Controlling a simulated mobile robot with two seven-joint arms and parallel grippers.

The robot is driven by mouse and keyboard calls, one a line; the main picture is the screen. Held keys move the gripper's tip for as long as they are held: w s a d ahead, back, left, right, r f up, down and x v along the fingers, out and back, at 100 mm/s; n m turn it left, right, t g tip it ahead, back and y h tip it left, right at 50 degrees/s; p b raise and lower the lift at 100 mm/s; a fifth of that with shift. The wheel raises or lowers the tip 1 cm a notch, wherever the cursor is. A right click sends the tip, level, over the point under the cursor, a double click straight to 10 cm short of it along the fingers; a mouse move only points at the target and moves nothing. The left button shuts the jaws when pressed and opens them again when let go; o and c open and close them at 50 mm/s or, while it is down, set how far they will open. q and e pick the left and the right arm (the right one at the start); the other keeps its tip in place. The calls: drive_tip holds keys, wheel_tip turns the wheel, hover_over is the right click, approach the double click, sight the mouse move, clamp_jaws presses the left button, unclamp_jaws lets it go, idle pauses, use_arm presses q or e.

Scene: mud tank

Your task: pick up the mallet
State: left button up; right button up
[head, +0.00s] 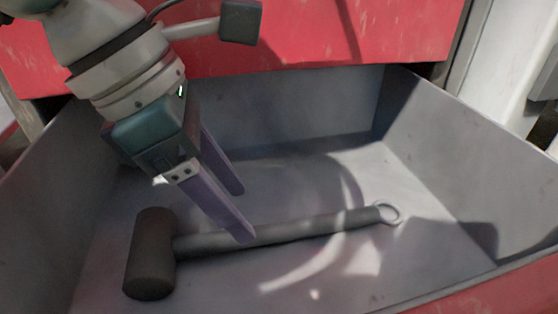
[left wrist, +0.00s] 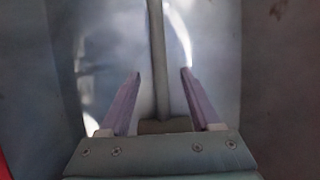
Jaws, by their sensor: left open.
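The mallet (head: 290,230) lies on the floor of an open grey drawer, its dark head (head: 150,255) at the left and a metal ring at the handle's right end. My left gripper (head: 243,214) is open above the handle, with its purple fingers pointing down towards it. In the left wrist view the handle (left wrist: 157,60) runs between the two open fingers (left wrist: 160,72), and the mallet's head is partly hidden behind the gripper body. Whether a finger touches the handle cannot be told. My right gripper is not in view.
The grey drawer (head: 440,190) has raised walls on the left, back and right, and a red front edge at lower right. A red panel (head: 330,35) rises behind it. The drawer floor right of the gripper is clear apart from the handle.

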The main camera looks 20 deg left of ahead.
sight(281, 231)
use_arm(q)
drive_tip(key=b+x, duration=0.1)
drive_tip(key=x, duration=0.1)
drive_tip(key=b+x, duration=0.2)
drive_tip(key=x, duration=0.1)
drive_tip(key=shift+a+f, duration=0.15)
drive_tip(key=shift+f, duration=0.3)
clamp_jaws()
drive_tip(key=shift+r, duration=0.1)
idle(0.9)
